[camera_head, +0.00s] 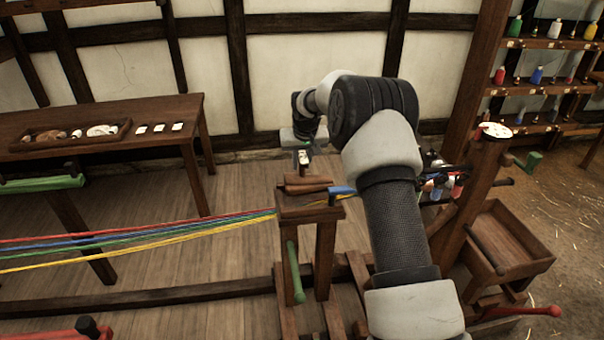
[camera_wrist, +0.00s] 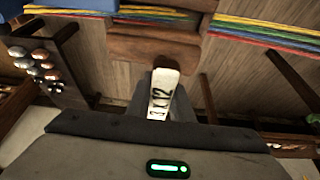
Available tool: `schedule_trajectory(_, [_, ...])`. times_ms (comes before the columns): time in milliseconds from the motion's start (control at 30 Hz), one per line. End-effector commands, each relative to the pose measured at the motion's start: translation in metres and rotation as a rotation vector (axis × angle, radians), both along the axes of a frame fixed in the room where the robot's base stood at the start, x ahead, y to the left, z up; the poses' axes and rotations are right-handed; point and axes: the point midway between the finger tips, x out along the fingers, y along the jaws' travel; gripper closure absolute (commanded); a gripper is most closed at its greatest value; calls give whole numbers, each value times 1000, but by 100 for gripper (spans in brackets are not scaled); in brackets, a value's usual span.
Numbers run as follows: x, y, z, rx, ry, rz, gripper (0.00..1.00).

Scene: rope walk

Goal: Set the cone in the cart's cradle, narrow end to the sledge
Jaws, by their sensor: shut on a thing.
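My gripper (camera_wrist: 160,100) is at the wooden cart (camera_head: 311,215) and is shut on a white piece (camera_wrist: 163,92) with black marks. That piece also shows below my gripper in the head view (camera_head: 304,158). Its far end meets or overlaps a reddish-brown wooden part (camera_wrist: 150,46) on the cart top. I cannot tell whether this part is the cone, the cradle or both together, nor whether the white piece is fixed to it. Which end is narrow is unclear. I cannot single out the sledge with certainty.
Red, blue, green and yellow strands (camera_head: 150,239) run from the left to the cart. A wooden post (camera_head: 478,190) and open tray (camera_head: 508,240) stand at right. A table (camera_head: 110,110) stands at back left. Several bobbins sit on shelves (camera_head: 545,85).

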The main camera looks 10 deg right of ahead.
Motion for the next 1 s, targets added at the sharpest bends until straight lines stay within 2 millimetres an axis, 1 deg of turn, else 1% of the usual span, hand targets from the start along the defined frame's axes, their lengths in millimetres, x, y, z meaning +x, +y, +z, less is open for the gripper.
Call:
schedule_trajectory(67, [0, 0, -7, 0, 1, 0, 100])
schedule_trajectory(200, [-1, 0, -27, 0, 3, 0, 100])
schedule_trajectory(267, [0, 0, -33, 0, 0, 1, 100])
schedule_trajectory(533, [0, 0, -35, -1, -2, 1, 100])
schedule_trajectory(633, [0, 0, -39, -1, -1, 0, 100])
schedule_trajectory(667, [0, 0, -40, 0, 1, 0, 78])
schedule_trajectory(700, [0, 0, -39, 0, 1, 0, 72])
schedule_trajectory(767, [-1, 0, -39, 0, 1, 0, 61])
schedule_trajectory(1000, [0, 0, -39, 0, 1, 0, 61])
